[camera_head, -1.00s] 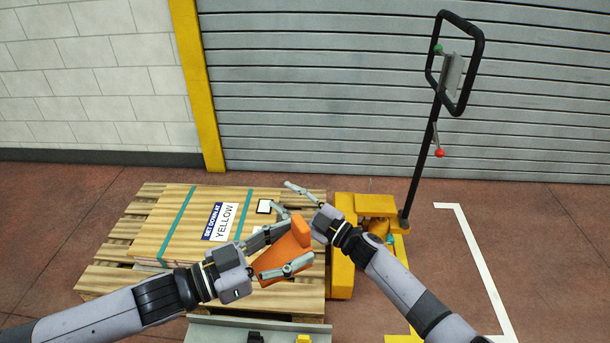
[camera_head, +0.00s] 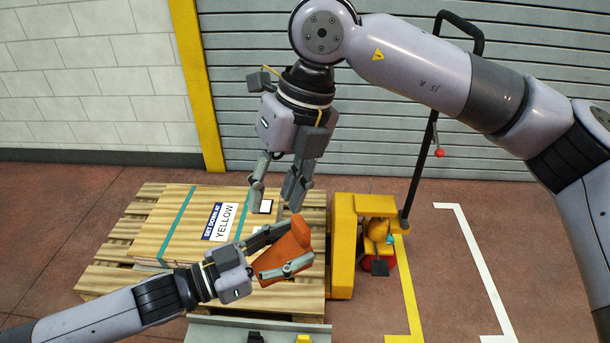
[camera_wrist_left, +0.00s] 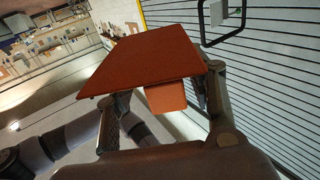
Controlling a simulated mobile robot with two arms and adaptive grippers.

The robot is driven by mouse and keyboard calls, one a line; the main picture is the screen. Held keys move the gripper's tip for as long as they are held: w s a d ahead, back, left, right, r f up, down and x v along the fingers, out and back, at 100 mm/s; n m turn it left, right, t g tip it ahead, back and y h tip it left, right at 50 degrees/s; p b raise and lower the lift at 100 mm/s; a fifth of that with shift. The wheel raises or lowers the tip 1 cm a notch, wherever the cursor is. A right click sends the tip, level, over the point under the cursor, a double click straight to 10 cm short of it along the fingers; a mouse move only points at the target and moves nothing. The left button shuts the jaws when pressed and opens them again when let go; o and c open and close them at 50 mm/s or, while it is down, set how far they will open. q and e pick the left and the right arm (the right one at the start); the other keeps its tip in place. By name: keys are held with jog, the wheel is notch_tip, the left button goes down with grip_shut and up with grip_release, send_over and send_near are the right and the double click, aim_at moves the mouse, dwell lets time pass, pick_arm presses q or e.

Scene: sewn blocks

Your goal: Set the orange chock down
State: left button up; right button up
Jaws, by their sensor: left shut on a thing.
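The orange chock (camera_head: 292,243) is a wedge-like block held above the right side of the wooden pallet (camera_head: 100,275). My left gripper (camera_head: 280,252) comes in from the left and is shut on it, one finger on each side. The chock also fills the middle of the left wrist view (camera_wrist_left: 150,62), between the two fingers (camera_wrist_left: 160,100). My right gripper (camera_head: 274,206) hangs fingers down just above and behind the chock. Its two fingers are apart and nothing is between them.
A strapped wooden stack (camera_head: 175,225) with a "YELLOW" sign (camera_head: 224,221) lies on the pallet. A yellow pallet truck (camera_head: 342,265) stands to the right. A grey tray (camera_head: 215,332) with a black and a yellow item is at the front.

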aim_at(300, 223)
jog(key=d, duration=0.1)
jog(key=d+t+h, duration=0.1)
jog(key=w+d+r+t+h, duration=0.1)
jog(key=d, duration=0.1)
jog(key=f, duration=0.3)
jog(key=w+f, duration=0.1)
jog(key=f, duration=0.7)
jog(key=shift+w+a+f, duration=0.1)
jog(key=shift+w+a, duration=0.1)
jog(key=shift+a, duration=0.2)
grip_shut()
pick_arm(q)
jog(key=o, duration=1.5)
